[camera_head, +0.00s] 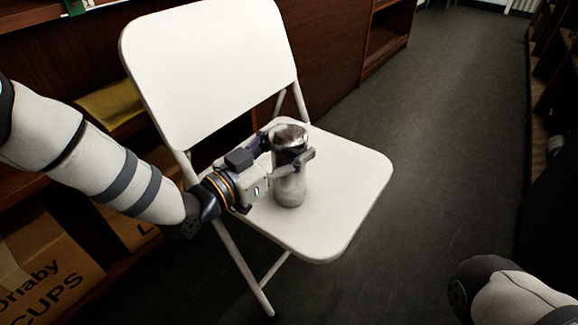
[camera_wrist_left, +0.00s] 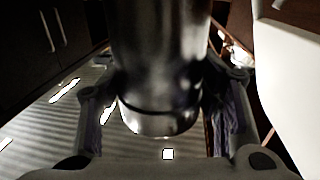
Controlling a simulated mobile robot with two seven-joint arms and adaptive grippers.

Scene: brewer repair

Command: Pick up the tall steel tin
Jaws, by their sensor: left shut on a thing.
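The tall steel tin (camera_head: 290,187) is a shiny upright cylinder over the white folding chair's seat (camera_head: 345,180). My left gripper (camera_head: 289,150) reaches in from the left, its fingers shut around the tin's upper part. I cannot tell whether the tin's base touches the seat or is just above it. In the left wrist view the tin (camera_wrist_left: 160,60) fills the upper middle, between the two fingers of my left gripper (camera_wrist_left: 165,105). My right gripper is out of view; only a part of my right arm shows at the lower right.
The chair's backrest (camera_head: 210,70) rises behind the tin. A dark wooden shelf unit with cardboard boxes (camera_head: 45,265) stands at the left, and a yellow item (camera_head: 110,105) lies on it. Dark shelving lines the right edge. The grey floor (camera_head: 450,130) between is clear.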

